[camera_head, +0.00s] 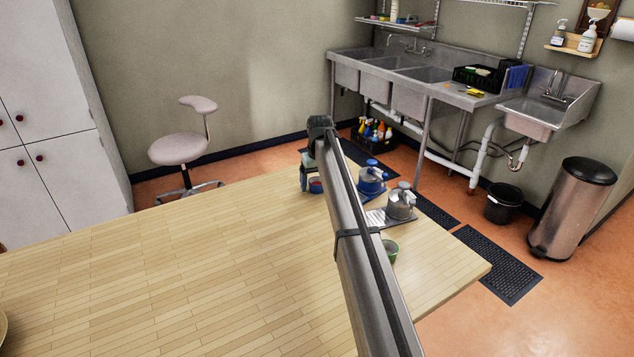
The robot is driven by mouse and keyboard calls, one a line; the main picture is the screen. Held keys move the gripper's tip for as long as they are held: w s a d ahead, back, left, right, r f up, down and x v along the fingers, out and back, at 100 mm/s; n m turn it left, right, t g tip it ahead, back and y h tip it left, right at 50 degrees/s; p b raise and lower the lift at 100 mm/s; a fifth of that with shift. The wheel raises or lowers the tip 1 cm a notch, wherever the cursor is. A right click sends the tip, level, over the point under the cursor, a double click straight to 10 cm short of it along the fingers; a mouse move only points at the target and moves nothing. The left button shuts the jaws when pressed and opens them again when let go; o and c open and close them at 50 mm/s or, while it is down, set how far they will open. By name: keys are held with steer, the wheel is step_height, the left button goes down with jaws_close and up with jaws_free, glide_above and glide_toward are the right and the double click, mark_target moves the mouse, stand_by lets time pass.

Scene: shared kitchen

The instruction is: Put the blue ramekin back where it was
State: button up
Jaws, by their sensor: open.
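My gripper (308,186) hangs down from the end of my arm, low over the far side of the wooden table. It is open. A small blue round dish with something red in it, which looks like the blue ramekin (316,187), stands on the table right at the gripper, at its right side. It is small and partly covered, so I cannot tell whether it is between the fingers or beside them, or whether they touch it.
The wooden table (180,270) is clear on the left. Right of my arm stand a blue lidded pot (372,181), a grey lidded pot (401,205) and a light tray or sheet (377,219). A green bowl (390,251) is partly hidden behind my arm.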

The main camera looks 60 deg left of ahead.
mark_target(319, 191)
step_height(319, 191, up, 12)
steer(key=d, duration=0.1)
steer(key=shift+d, duration=0.2)
stand_by(0.4)
